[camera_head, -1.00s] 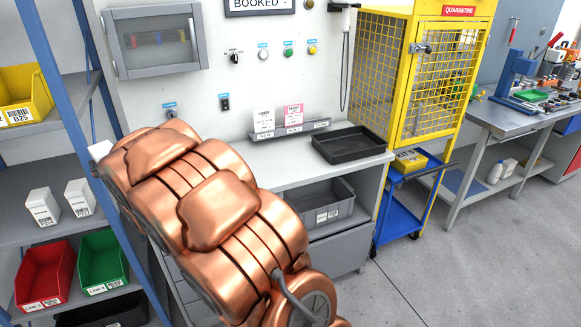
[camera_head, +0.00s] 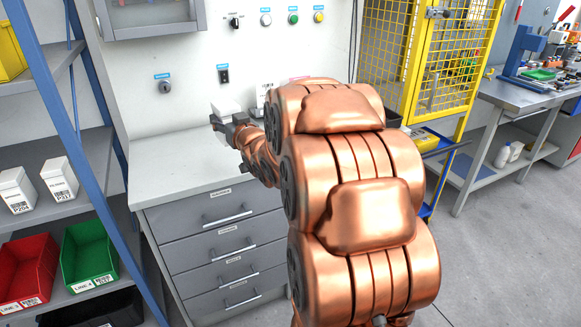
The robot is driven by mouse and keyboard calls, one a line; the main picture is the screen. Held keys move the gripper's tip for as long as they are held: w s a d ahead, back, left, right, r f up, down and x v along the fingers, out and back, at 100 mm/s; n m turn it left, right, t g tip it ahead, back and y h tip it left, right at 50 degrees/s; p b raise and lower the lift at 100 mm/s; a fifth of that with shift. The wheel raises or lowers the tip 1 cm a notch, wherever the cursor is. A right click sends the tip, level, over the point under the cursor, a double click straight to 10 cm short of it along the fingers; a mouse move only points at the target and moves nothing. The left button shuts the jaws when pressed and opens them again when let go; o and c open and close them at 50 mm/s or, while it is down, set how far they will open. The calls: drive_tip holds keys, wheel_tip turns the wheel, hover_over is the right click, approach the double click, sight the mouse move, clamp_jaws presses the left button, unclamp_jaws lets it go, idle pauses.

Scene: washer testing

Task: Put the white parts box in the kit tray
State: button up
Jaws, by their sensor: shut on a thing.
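My gripper (camera_head: 228,120) is above the grey bench top, near the wall, with its dark fingers pointing left. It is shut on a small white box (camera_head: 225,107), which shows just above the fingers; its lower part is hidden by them. The black tray on the bench is almost wholly hidden behind my copper arm, so I cannot see what is in it.
Two white boxes (camera_head: 16,189) (camera_head: 60,178) stand on the left shelf, above a red bin (camera_head: 27,270) and a green bin (camera_head: 90,250). The bench top (camera_head: 165,170) is clear at left. A yellow mesh cabinet (camera_head: 455,60) stands at right.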

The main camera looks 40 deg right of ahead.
drive_tip(key=s+d+f+m+h+b, duration=0.1)
drive_tip(key=s+d+f+b, duration=0.25)
drive_tip(key=s, duration=0.35)
drive_tip(key=s+d+f+h+b, duration=0.1)
drive_tip(key=s+d+f+b, duration=0.3)
drive_tip(key=s, duration=0.3)
drive_tip(key=shift+g, duration=0.3)
drive_tip(key=shift+w+d+f+p, duration=0.6)
drive_tip(key=shift+w+d+p, duration=0.75)
drive_tip(key=shift+w+d, duration=0.55)
drive_tip(key=shift+w+d+f+p, duration=0.6)
drive_tip(key=shift+w+d+p, duration=0.8)
drive_tip(key=shift+d, duration=0.75)
drive_tip(key=shift+w+d+f+p, duration=0.6)
drive_tip(key=shift+w+d+p, duration=0.7)
drive_tip(key=shift+w+d, duration=0.6)
drive_tip(key=shift+s+d+f, duration=0.15)
drive_tip(key=shift+f, duration=0.05)
drive_tip(key=o, duration=1.3)
